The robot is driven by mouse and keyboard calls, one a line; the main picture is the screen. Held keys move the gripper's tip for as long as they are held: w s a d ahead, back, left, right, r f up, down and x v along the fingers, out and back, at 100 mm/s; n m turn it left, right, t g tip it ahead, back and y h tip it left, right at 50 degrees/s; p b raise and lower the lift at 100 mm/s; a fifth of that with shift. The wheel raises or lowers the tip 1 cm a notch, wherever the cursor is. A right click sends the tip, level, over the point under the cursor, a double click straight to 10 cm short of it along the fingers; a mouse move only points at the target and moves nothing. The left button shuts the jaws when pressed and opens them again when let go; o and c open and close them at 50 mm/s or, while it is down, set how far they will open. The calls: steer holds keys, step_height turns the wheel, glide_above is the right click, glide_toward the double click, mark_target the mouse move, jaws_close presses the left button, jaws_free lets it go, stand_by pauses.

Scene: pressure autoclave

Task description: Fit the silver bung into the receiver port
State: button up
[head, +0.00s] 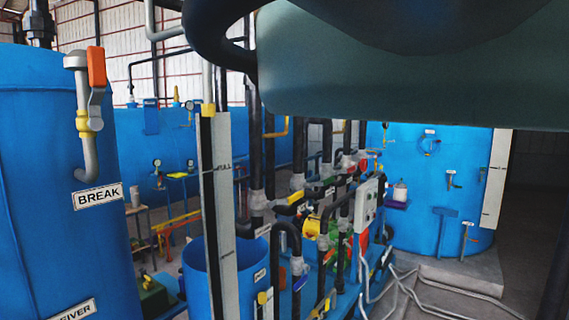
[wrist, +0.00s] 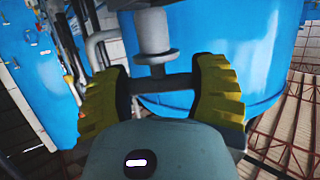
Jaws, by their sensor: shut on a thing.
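In the wrist view my gripper (wrist: 162,88) has two yellow ribbed fingers, set apart on either side of a dark grey crossbar. The crossbar joins the silver bung (wrist: 153,32), a grey cylinder with a wider flange, which points away from the gripper. The gripper is shut on this piece. A large blue tank lies behind the bung; I cannot tell whether they touch. In the head view a partly cut-off sign ending "EIVER" (head: 72,312) is on the blue tank (head: 45,235) at lower left. I cannot make out the receiver port. My gripper is not in the head view.
A grey bent pipe with an orange-handled valve (head: 97,68) stands by the "BREAK" sign (head: 98,196). A tall gauge board (head: 222,205), an open blue drum (head: 250,265) and dense pipework (head: 300,205) fill the middle. Hoses (head: 430,285) lie on the floor at right.

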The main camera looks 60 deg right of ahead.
steer(key=shift+f+b, duration=1.35)
steer(key=shift+f, duration=0.2)
steer(key=o, duration=1.3)
steer(key=shift+a, duration=0.1)
steer(key=v, duration=1.2)
steer(key=shift+r, duration=0.1)
